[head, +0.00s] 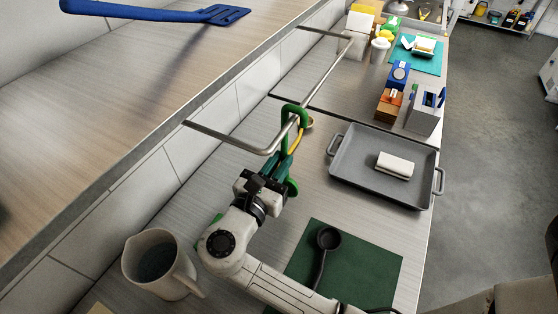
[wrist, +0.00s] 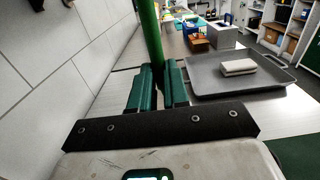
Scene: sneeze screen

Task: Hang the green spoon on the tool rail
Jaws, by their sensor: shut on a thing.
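The green spoon (head: 285,124) is upright in my gripper (head: 283,164), its hooked upper end at the metal tool rail (head: 328,70). In the head view the hook overlaps the near part of the rail; I cannot tell whether it bears on it. In the wrist view, the green handle (wrist: 150,32) rises between the teal fingers of my gripper (wrist: 157,82), which are shut on it. The spoon's lower end is partly hidden by my gripper. A yellow-handled tool (head: 297,141) shows just behind the spoon at the rail.
A grey tray (head: 348,178) with a pale block (head: 394,165) is right of my gripper. A black ladle (head: 327,240) lies on a green mat (head: 376,268). A jug (head: 150,264) stands at lower left. A blue spatula (head: 140,13) lies on the upper shelf (head: 70,110).

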